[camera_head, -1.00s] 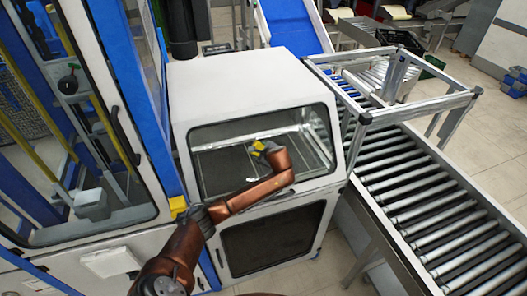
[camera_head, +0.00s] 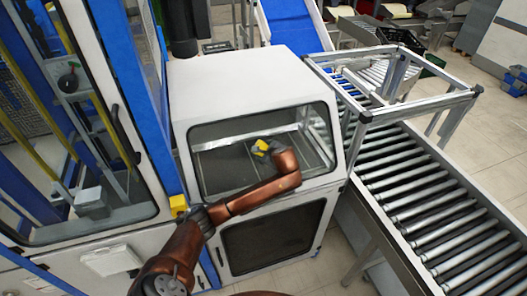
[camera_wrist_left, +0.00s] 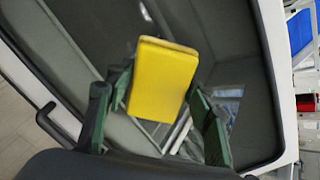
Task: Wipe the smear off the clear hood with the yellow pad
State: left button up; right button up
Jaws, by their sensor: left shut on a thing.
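The yellow pad (camera_head: 261,146) is held by my left gripper (camera_head: 268,148) in front of the clear hood (camera_head: 215,167), the window in the sloped front of a white cabinet. In the left wrist view the pad (camera_wrist_left: 162,78) sits between the two dark green fingers of my left gripper (camera_wrist_left: 157,100), which is shut on it. The hood's dark pane (camera_wrist_left: 240,45) lies behind the pad there. I cannot tell whether the pad touches the pane. I cannot make out the smear clearly; reflections cross the pane. My right gripper is not in view.
A roller conveyor (camera_head: 415,190) with a metal frame (camera_head: 420,103) stands right of the white cabinet (camera_head: 240,82). A tall glazed machine door (camera_head: 121,130) with a dark handle is close on the left. The cabinet's top is bare.

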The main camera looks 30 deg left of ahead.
pick_arm(q)
jog(key=shift+d+r, duration=0.1)
jog(key=shift+v, duration=1.4)
